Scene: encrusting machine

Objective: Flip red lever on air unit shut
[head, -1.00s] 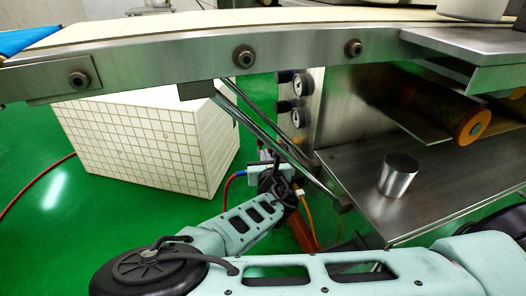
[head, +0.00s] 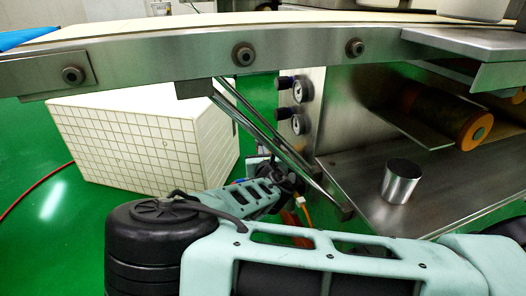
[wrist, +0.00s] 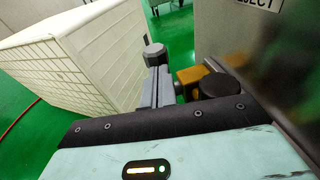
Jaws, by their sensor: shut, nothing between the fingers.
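My gripper (head: 290,180) is a small dark shape at the end of my teal arm, low behind the slanted steel struts. In the wrist view its dark grey fingers (wrist: 155,80) are together, with nothing seen between them. A black round knob (wrist: 218,86) and an orange-yellow block (wrist: 190,76) are close to the right of the fingers; they look like parts of the air unit. Whether the fingers touch them I cannot tell. In the head view my arm hides most of the air unit. I cannot make out the red lever in either view.
Slanted steel struts (head: 268,135) and two gauges (head: 298,106) are close to my gripper. The conveyor (head: 150,62) spans above. A white gridded box (head: 130,145) stands at left. A metal cup (head: 401,182) stands on the steel shelf (head: 370,215). A machine panel (wrist: 240,40) is at right.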

